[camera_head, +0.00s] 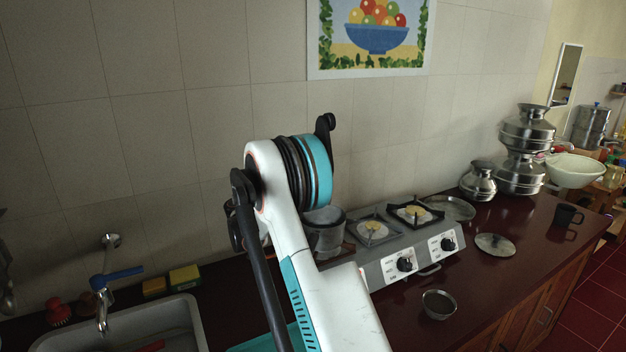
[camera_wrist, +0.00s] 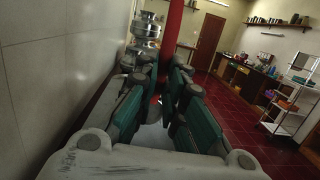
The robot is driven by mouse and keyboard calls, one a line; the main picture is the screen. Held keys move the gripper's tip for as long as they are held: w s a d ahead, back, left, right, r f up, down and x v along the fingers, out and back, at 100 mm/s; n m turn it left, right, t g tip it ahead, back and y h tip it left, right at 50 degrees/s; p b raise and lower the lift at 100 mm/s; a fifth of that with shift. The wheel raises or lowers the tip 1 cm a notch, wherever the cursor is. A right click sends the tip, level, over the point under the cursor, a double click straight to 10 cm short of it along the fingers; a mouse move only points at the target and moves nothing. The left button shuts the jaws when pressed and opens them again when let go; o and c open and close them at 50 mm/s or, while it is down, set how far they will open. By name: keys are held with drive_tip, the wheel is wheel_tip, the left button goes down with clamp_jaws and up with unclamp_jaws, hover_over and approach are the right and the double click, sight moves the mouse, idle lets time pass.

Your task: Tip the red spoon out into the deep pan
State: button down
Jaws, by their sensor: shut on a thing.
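My gripper (camera_wrist: 163,88) shows in the wrist view with its teal-padded fingers closed in around a red shaft. This shaft, the red spoon (camera_wrist: 173,32), stands up beyond the fingertips and runs out of the top of the picture. Its bowl and anything in it are not clear. In the head view my arm hides the gripper and the spoon. A grey metal pot (camera_head: 325,236), perhaps the deep pan, stands left of the stove, partly hidden by my arm. Its inside cannot be made out.
A two-burner stove (camera_head: 408,259) stands against the tiled wall. A small bowl (camera_head: 439,304), a lid (camera_head: 495,245) and a dark mug (camera_head: 567,216) are on the counter at right, near stacked steel pots (camera_head: 522,150). A sink (camera_head: 185,312) holding something red is at left.

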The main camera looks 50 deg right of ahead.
drive_tip(key=shift+s+d+r+t+y+p, duration=0.25)
drive_tip(key=shift+d+y+p, duration=0.2)
drive_tip(key=shift+p, duration=0.45)
drive_tip(key=shift+s+d+r+t+y+p, duration=0.15)
drive_tip(key=shift+d+r+y+p, duration=0.3)
drive_tip(key=shift+p, duration=0.45)
drive_tip(key=d+y+p, duration=0.1)
drive_tip(key=p, duration=0.1)
drive_tip(key=d+t+y+p, duration=0.1)
drive_tip(key=y+p, duration=0.1)
drive_tip(key=p, duration=0.1)
drive_tip(key=shift+s+d+r, duration=0.1)
drive_tip(key=shift+s, duration=0.25)
drive_tip(key=shift+s+d+y+p, duration=0.15)
drive_tip(key=shift+d+y+p, duration=0.2)
drive_tip(key=shift+y+p, duration=0.25)
drive_tip(key=s+d+f+t+y+p, duration=0.1)
drive_tip(key=d+t+y+p, duration=0.1)
drive_tip(key=d+y, duration=0.3)
drive_tip(key=s+d+f+t+y+p, duration=0.1)
drive_tip(key=s+d+t+y+p, duration=0.1)
drive_tip(key=d+y, duration=0.3)
drive_tip(key=shift+s+f+t+y+p, duration=0.3)
drive_tip(key=shift+t+y+p, duration=0.25)
drive_tip(key=shift+y, duration=0.75)
drive_tip(key=shift+r, duration=0.1)
wheel_tip(320, 180, up, 6)
drive_tip(key=p, duration=0.2)
drive_tip(key=shift+p, duration=0.3)
